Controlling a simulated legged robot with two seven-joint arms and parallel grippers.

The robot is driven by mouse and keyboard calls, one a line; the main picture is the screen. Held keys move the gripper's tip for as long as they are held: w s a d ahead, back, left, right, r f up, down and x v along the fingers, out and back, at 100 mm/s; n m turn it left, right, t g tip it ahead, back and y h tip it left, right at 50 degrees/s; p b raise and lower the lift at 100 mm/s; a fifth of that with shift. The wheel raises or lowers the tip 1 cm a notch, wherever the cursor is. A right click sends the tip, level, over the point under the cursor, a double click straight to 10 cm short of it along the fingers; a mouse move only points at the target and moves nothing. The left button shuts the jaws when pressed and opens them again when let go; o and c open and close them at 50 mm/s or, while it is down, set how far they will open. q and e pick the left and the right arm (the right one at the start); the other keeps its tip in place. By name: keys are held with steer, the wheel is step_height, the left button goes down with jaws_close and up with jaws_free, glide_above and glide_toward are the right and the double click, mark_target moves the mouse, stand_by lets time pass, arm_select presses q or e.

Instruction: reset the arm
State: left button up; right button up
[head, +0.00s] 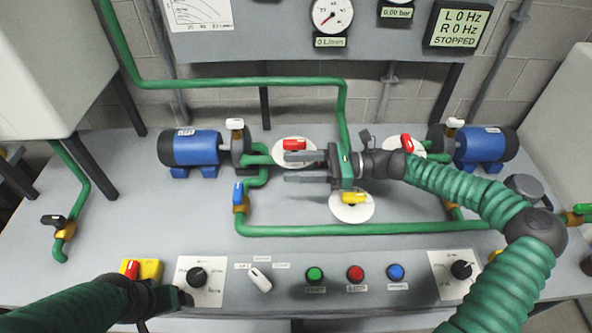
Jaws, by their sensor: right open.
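My right arm, in a green ribbed sleeve, comes in from the right and reaches across the middle of the bench. Its gripper (287,168) points left, with two grey fingers apart and nothing visible between them. The upper finger overlaps the white disc of a red-handled valve (294,145) in the picture; I cannot tell whether they touch. My left arm comes in from the lower left. Its gripper (184,298) is low at the front, between the yellow box with a red switch (140,270) and the left dial plate (204,293). Its fingers are mostly hidden.
Two blue pumps (190,148) (480,147) stand at the back. Green pipes (350,231) and a yellow-handled valve (353,198) lie around my right gripper. Green, red and blue buttons (355,273) line the front panel. The display (458,27) reads STOPPED.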

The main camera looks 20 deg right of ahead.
steer(key=shift+s+a+r, duration=0.1)
steer(key=shift+s+a, duration=0.1)
steer(key=shift+s, duration=0.4)
steer(key=shift+s+a, duration=0.2)
steer(key=shift+s, duration=0.4)
